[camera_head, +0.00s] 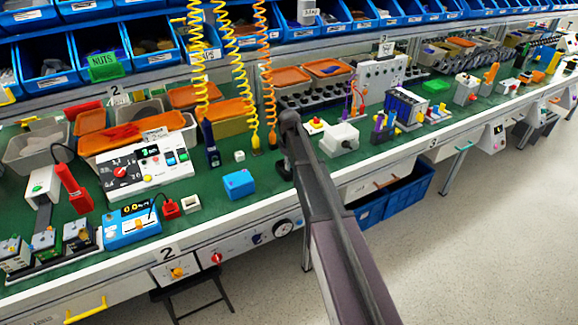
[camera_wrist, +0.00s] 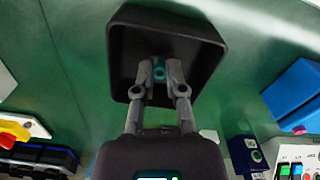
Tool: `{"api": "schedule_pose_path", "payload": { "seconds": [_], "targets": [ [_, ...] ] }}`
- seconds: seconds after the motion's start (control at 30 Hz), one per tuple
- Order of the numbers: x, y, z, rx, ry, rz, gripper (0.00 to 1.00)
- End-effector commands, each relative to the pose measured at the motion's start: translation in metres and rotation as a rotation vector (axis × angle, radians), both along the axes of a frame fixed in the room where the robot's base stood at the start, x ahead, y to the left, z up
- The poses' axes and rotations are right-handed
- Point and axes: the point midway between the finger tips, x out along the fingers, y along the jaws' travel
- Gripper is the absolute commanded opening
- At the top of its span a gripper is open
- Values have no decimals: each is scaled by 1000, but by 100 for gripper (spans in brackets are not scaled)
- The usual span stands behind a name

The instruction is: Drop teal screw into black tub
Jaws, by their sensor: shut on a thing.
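The black tub (camera_wrist: 165,24) stands on the green bench top and fills the upper middle of the wrist view, its open top facing me. My gripper (camera_wrist: 159,72) reaches over the tub, its fingertips within the tub's outline in this view. The fingers are shut on the teal screw (camera_wrist: 159,69), a small teal end showing between the tips. I cannot tell how far the tips are above the tub floor. In the head view, my gripper (camera_head: 284,168) is a dark shape at the arm's end over the bench. The tub cannot be made out there.
A blue box (camera_head: 239,184) is left of my gripper; it also shows in the wrist view (camera_wrist: 293,92). A power supply (camera_head: 146,168) is farther left. A white button box (camera_head: 339,139) is to the right. Coiled yellow cords (camera_head: 240,80) hang behind.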

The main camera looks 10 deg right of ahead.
Motion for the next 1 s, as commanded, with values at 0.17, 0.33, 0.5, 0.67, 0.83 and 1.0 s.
{"api": "schedule_pose_path", "payload": {
  "seconds": [0.17, 0.33, 0.5, 0.67, 0.83, 1.0],
  "targets": [
    [0, 0, -3, 0, 0, 0, 0],
    [0, 0, -3, 0, 0, 0, 42],
    [0, 0, -3, 0, 0, 0, 50],
    [0, 0, -3, 0, 0, 0, 50],
    [0, 0, -1, 0, 0, 0, 50],
    [0, 0, 5, 0, 0, 0, 50]
  ]
}}
